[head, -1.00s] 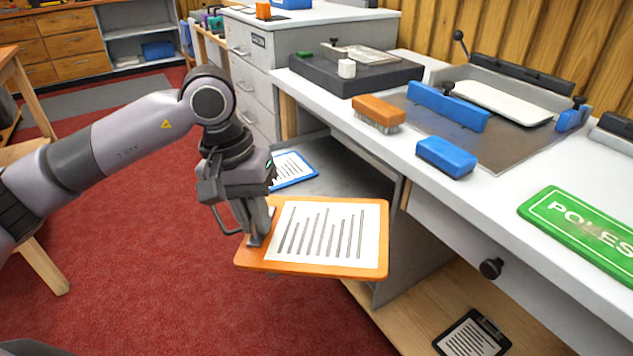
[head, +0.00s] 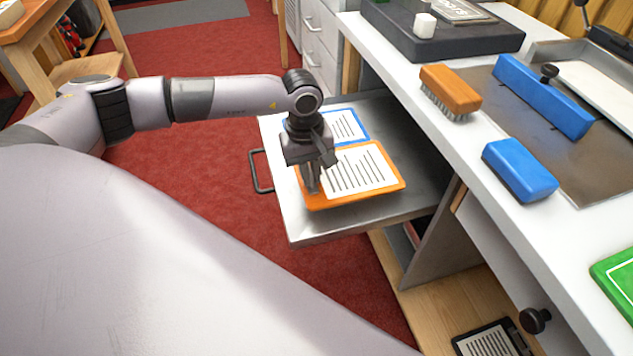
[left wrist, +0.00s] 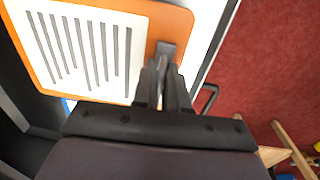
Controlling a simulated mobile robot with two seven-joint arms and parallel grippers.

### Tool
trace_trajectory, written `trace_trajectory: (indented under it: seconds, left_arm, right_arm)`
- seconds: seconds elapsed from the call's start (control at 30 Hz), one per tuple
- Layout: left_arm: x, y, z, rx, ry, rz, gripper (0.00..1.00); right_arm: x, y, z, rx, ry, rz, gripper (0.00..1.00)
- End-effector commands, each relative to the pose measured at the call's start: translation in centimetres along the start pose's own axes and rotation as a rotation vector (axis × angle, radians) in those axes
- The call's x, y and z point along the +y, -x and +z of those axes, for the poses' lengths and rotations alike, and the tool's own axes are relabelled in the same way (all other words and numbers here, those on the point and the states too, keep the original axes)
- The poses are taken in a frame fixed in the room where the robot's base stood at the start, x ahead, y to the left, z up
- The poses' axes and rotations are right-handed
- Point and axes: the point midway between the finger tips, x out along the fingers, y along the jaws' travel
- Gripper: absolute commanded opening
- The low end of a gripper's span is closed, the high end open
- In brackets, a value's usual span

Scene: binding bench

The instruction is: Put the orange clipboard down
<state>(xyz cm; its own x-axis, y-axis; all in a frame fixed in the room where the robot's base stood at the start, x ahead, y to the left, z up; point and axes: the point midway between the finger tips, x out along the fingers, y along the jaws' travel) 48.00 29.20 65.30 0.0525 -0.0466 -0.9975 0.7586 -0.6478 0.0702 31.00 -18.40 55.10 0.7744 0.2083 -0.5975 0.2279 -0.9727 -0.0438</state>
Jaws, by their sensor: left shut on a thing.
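The orange clipboard (head: 385,186), with a striped white sheet, is level over the front part of the grey pull-out tray (head: 415,165). My left gripper (head: 313,187) is shut on the clipboard's left edge from above. In the left wrist view the fingers (left wrist: 166,62) pinch the orange clipboard (left wrist: 150,20) near its edge. I cannot tell whether the clipboard touches the tray or hangs just above it. My right gripper is not in view.
A blue clipboard (head: 358,128) lies on the tray behind the orange one, partly hidden by it and my gripper. The tray's dark handle (head: 259,171) sticks out left. The white bench top (head: 450,140) overhangs at right, holding an orange brush (head: 450,88) and blue block (head: 519,170).

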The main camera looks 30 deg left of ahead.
Motion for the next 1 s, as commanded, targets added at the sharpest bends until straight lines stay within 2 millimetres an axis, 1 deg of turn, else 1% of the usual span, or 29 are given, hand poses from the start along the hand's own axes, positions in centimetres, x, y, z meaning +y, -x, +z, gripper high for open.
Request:
trace_trajectory:
  seconds: [0.07, 0.23, 0.33, 0.47, 0.6, 0.7, 0.73, 0.8, 1.0]
  left_arm:
    - [0.0, -0.7, 0.0, 0.000, 0.000, 0.002, 0.00]
    - [-0.2, -3.5, 0.0, 0.000, -0.001, -0.001, 0.00]
    - [-0.3, -4.8, 0.0, -0.001, -0.002, 0.001, 0.00]
    - [-0.3, -4.8, 0.0, 0.001, -0.002, 0.003, 0.00]
    - [-0.3, -4.8, 0.0, 0.001, -0.002, 0.003, 0.00]
    - [-0.3, -5.2, 0.0, 0.001, -0.002, 0.002, 0.00]
    - [-0.3, -5.2, 0.0, 0.000, -0.002, 0.001, 0.19]
    - [-0.3, -5.1, 0.0, 0.000, -0.002, 0.001, 0.38]
    - [-0.3, -5.1, 0.0, 0.000, -0.002, 0.001, 0.38]
  right_arm:
    - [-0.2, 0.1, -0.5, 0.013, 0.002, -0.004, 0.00]
    - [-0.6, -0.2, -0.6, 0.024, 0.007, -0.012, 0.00]
    - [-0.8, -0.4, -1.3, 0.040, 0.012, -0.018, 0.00]
    - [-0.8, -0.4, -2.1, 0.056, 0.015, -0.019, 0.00]
    - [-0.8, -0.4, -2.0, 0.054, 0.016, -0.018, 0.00]
    - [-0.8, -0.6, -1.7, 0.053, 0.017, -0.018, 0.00]
    - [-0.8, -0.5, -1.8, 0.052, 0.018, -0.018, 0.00]
    - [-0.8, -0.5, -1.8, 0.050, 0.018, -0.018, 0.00]
    - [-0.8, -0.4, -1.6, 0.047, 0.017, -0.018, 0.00]
